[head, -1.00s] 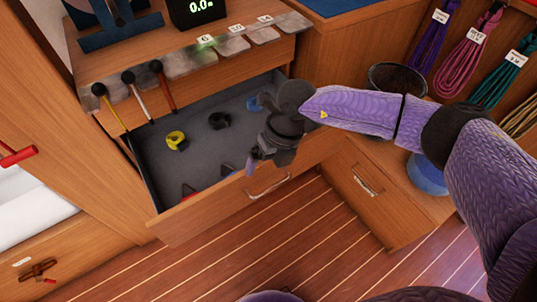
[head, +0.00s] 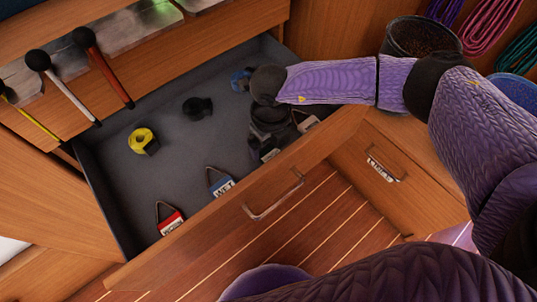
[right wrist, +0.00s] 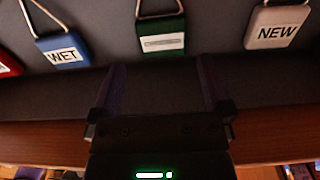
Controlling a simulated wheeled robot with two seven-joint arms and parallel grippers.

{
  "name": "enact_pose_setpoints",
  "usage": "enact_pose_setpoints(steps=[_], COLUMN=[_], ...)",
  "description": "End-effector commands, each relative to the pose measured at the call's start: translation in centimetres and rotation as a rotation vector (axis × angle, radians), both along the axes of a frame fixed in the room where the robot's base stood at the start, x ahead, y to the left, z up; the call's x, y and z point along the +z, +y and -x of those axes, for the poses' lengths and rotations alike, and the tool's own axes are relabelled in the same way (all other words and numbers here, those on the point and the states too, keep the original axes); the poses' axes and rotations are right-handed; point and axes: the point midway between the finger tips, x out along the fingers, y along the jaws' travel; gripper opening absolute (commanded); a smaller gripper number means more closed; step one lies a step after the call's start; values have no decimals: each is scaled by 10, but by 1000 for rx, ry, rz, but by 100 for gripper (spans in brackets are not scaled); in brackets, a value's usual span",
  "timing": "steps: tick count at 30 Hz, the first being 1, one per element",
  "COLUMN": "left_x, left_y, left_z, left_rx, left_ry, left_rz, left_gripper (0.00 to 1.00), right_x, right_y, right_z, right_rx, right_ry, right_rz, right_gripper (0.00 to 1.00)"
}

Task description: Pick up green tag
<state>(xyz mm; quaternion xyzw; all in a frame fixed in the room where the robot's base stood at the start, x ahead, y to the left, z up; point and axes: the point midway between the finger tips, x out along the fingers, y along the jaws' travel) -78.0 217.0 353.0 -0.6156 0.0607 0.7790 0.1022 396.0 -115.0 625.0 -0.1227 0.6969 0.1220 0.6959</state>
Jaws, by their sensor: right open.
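The green tag (right wrist: 162,38) with a wire loop lies in the open drawer (head: 172,170), near the drawer's front wall. In the right wrist view it is just beyond my right gripper (right wrist: 160,80), centred between the line of its two fingers. The fingers are apart with nothing between them. In the head view my right gripper (head: 268,148) is over the front right part of the drawer and hides the green tag. My left gripper is not in view.
A blue WET tag (right wrist: 63,50) and a pale NEW tag (right wrist: 277,25) lie either side. A red tag (head: 171,221), yellow tape roll (head: 143,141), dark object (head: 197,108) and blue item (head: 241,79) are also in the drawer. Mallets (head: 103,66) overhang its back left.

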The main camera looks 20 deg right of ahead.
Motion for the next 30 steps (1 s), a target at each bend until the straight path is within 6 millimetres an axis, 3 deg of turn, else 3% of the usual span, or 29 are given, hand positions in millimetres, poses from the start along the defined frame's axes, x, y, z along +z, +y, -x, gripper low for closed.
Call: enact_pose_setpoints(steps=[1,7,14,24,25,30], left_x=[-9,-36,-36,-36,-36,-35], left_y=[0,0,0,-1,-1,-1], left_z=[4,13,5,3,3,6], left_rx=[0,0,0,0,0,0], left_ry=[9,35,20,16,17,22], left_rz=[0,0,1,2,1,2], left_gripper=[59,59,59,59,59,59], right_x=[-14,-53,-50,-50,-50,-50], right_y=[0,-2,-2,-2,-2,-2], right_z=[0,-2,-3,-3,-3,-3], right_rx=[0,0,0,0,0,0], right_ry=[4,6,-1,-1,-1,-1], right_rz=[0,0,-1,-1,-1,-1], right_gripper=[100,100,100,28,24,23])
